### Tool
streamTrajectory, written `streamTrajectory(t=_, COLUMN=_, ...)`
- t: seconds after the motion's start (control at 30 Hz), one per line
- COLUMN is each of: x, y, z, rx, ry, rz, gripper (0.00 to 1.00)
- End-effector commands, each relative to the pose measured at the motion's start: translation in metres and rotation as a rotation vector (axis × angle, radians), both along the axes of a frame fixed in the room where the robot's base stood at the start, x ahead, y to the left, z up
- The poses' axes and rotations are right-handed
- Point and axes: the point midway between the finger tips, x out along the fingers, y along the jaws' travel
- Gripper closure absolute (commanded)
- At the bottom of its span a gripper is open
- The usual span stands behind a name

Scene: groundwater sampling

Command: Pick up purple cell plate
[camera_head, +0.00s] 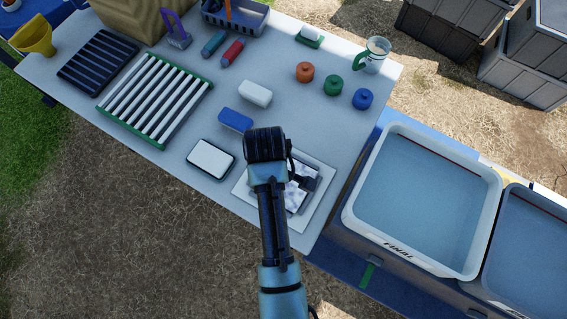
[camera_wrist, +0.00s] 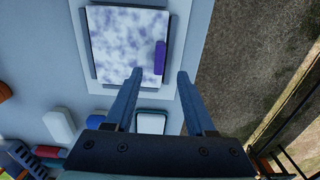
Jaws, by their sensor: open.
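The purple cell plate (camera_wrist: 118,40) has a mottled white-and-purple face and a purple grip bar (camera_wrist: 160,58) along its right side in the wrist view. It lies flat on a larger white board (camera_wrist: 187,112). In the head view the plate (camera_head: 293,197) is partly hidden under my arm and gripper. My gripper (camera_wrist: 160,74) is open and empty above the plate. In the wrist view the grip bar appears between and slightly beyond the two fingertips. I cannot tell the remaining height. My gripper also shows in the head view (camera_head: 303,180), its fingertips unclear.
A white-topped tray (camera_head: 211,159), a blue block (camera_head: 235,119) and a white block (camera_head: 255,93) lie nearby. Orange (camera_head: 305,72), green (camera_head: 333,85) and blue (camera_head: 362,98) bottles stand farther back. A water-filled tub (camera_head: 350,212) stands right of the table.

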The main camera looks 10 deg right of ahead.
Motion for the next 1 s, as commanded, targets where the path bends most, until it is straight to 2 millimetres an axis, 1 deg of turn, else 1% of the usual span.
streamTrajectory(t=0.17, x=-0.002, y=-0.001, z=-0.014, rx=0.0, ry=0.005, rz=-0.001, gripper=0.45)
streamTrajectory(t=0.4, x=-0.002, y=-0.003, z=-0.046, rx=0.0, ry=0.003, rz=-0.001, gripper=0.45)
streamTrajectory(t=0.53, x=-0.002, y=-0.003, z=-0.053, rx=0.001, ry=0.001, rz=-0.001, gripper=0.45)
streamTrajectory(t=0.73, x=-0.001, y=-0.003, z=-0.054, rx=0.001, ry=-0.001, rz=-0.001, gripper=0.45)
streamTrajectory(t=0.77, x=-0.001, y=-0.003, z=-0.054, rx=0.001, ry=-0.001, rz=-0.001, gripper=0.49)
streamTrajectory(t=0.8, x=-0.001, y=-0.003, z=-0.054, rx=0.001, ry=-0.001, rz=-0.001, gripper=0.56)
streamTrajectory(t=0.87, x=-0.001, y=-0.003, z=-0.053, rx=0.001, ry=-0.001, rz=-0.001, gripper=0.67)
streamTrajectory(t=1.0, x=-0.001, y=-0.003, z=-0.053, rx=0.0, ry=0.0, rz=-0.001, gripper=0.92)
